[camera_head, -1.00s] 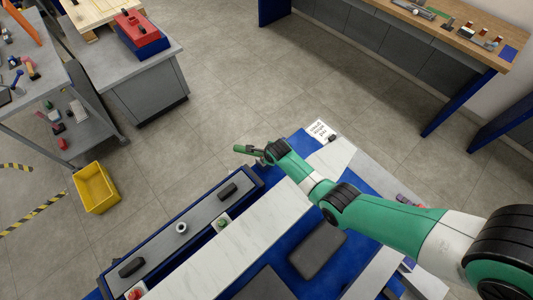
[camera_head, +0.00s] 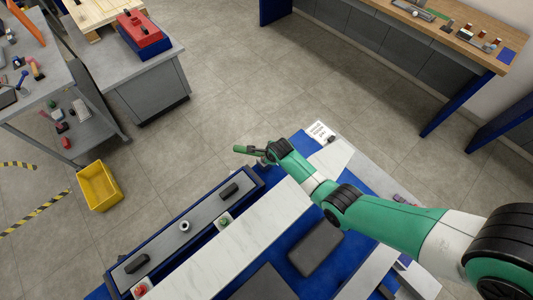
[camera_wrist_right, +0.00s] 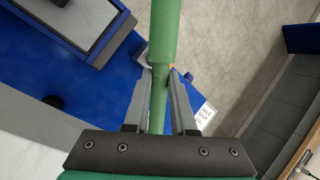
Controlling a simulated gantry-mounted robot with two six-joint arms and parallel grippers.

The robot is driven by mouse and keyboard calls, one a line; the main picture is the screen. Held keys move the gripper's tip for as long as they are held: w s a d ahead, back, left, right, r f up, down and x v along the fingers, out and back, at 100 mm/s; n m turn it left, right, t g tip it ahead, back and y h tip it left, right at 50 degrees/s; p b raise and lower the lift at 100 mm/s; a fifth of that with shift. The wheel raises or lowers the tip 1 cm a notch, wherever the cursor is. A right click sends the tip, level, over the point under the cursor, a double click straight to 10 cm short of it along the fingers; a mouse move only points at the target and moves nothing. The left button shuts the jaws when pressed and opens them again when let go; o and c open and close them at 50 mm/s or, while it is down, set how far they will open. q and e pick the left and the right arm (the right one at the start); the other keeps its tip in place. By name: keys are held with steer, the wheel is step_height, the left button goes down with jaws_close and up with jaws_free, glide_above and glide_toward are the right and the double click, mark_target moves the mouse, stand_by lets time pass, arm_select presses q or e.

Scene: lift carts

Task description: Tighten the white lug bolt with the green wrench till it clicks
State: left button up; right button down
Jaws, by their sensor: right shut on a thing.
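The green wrench shows in the head view (camera_head: 243,149) as a short green piece past the gripper, and in the right wrist view (camera_wrist_right: 164,35) as a thick green shaft. My right gripper (camera_head: 262,154) is shut on it; in the right wrist view its fingers (camera_wrist_right: 158,95) sit either side of the shaft. The wrench is held above the far end of the blue cart. A pale round piece with a dark centre (camera_head: 184,226), probably the white lug bolt, stands on the grey-topped rail, apart from the wrench. My left gripper is not in view.
The rail (camera_head: 165,241) also bears two black handles (camera_head: 229,190). A green button (camera_head: 223,222) and a red button (camera_head: 140,291) sit beside it. A yellow bin (camera_head: 99,187) stands on the open floor to the left. A printed card (camera_head: 319,131) lies at the cart's far corner.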

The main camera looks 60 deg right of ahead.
steer(key=shift+w+d+r+p, duration=0.1)
steer(key=shift+r+p, duration=1.4)
steer(key=shift+r, duration=0.45)
